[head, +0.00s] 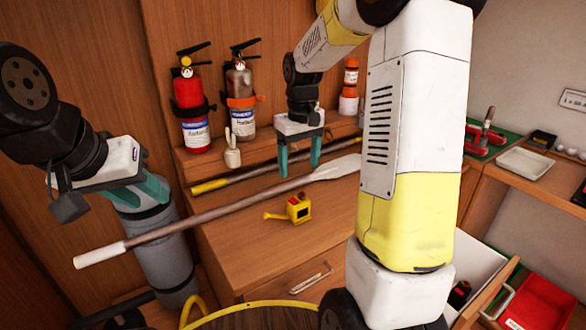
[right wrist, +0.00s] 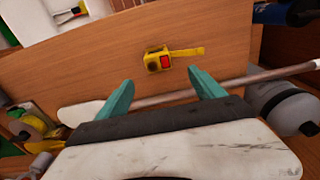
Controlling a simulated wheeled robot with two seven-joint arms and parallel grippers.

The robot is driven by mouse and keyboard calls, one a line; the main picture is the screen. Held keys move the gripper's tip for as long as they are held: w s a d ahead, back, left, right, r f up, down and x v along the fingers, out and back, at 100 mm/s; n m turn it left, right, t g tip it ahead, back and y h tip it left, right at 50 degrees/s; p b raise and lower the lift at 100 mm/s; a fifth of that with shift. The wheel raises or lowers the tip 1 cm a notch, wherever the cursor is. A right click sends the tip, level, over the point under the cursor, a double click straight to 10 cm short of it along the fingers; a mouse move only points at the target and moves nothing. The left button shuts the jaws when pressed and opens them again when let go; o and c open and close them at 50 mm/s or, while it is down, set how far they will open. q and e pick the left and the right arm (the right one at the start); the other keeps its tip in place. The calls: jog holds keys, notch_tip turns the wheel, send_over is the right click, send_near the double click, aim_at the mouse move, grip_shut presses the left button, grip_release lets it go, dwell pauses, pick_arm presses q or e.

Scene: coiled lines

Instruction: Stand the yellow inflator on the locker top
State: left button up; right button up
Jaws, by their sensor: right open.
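My right gripper (head: 300,163) is open and empty, pointing down above the wooden locker top (head: 332,218). Its teal fingers also show in the right wrist view (right wrist: 162,92). My left gripper (head: 150,190) is at the far left, in front of a grey cylinder; its jaw state is unclear. I cannot identify the yellow inflator with certainty. A yellow object (right wrist: 35,127) shows at the left edge of the right wrist view, too unclear to name. A yellow tape-measure-like item (head: 299,209) with a red panel lies on the locker top; it also shows in the right wrist view (right wrist: 158,60).
A long paddle (head: 230,208) crosses the locker top and overhangs its left edge. Behind it are a yellow-ended pole (head: 208,186), a red extinguisher (head: 190,105) and a second extinguisher (head: 242,100). An open drawer (head: 480,268) and a red bin (head: 540,305) are at right.

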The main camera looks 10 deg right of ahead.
jog(key=s+a+r+m+t+y, duration=0.1)
jog(key=s+r+t, duration=0.2)
jog(key=s, duration=0.8)
jog(key=s+a+r+m+t+y, duration=0.1)
jog(key=s+a+r+m+t, duration=0.1)
jog(key=s+r, duration=0.5)
jog(key=s, duration=0.4)
jog(key=shift+s+r+t, duration=0.15)
jog(key=shift+r+t, duration=0.05)
jog(key=shift+t, duration=0.2)
jog(key=shift+a, duration=0.1)
